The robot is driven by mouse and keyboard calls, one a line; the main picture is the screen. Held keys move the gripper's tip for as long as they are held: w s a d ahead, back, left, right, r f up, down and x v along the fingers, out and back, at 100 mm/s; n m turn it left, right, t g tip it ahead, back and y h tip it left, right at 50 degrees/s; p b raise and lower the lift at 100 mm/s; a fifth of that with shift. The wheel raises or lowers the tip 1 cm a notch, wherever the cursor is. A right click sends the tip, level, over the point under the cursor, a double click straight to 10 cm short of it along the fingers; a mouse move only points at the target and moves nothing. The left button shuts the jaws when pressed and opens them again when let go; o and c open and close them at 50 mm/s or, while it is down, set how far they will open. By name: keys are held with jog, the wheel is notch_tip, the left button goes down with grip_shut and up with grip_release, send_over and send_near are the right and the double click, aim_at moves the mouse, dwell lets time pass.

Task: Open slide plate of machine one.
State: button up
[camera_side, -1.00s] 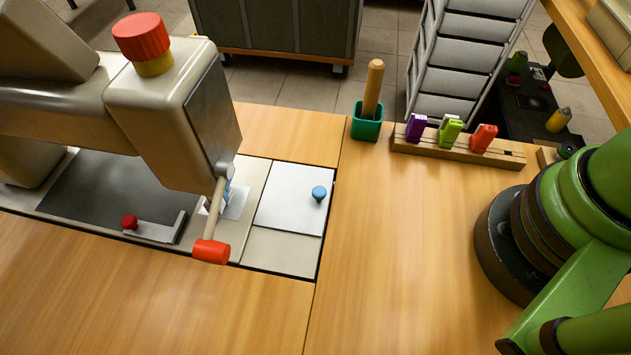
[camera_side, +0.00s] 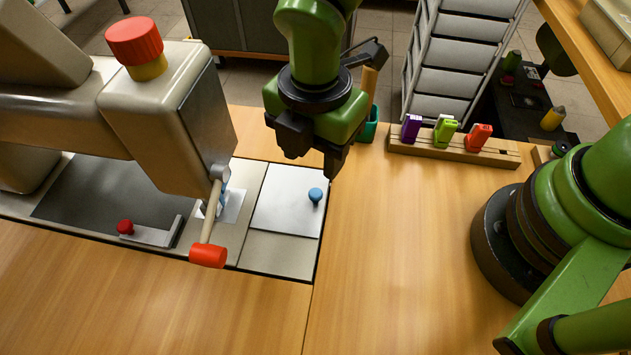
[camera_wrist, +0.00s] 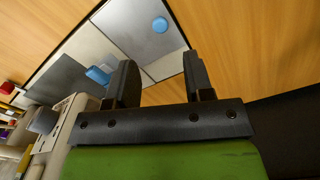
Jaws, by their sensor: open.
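The machine (camera_side: 165,110) is a beige sewing-machine-like body at the left, with a red knob on top and a lever with a red end (camera_side: 208,256). Its white slide plate (camera_side: 285,212) lies flat in the table with a blue knob (camera_side: 315,195) near its right edge. My gripper (camera_side: 312,160) hangs above the table behind the plate, open and empty, apart from the knob. In the wrist view, my gripper (camera_wrist: 158,78) shows two spread fingers, with the slide plate (camera_wrist: 135,35) and blue knob (camera_wrist: 159,25) beyond them.
A wooden block (camera_side: 450,148) holds purple, green and red clips at the back. A teal cup (camera_side: 369,128) with a wooden-handled tool stands behind my gripper. A red knob (camera_side: 125,227) sits on a bracket at the left. The table right of the plate is clear.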

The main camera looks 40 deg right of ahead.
aim_at(315, 192)
notch_tip(315, 192, down, 8)
jog(key=shift+f, duration=0.1)
jog(key=shift+c, duration=0.3)
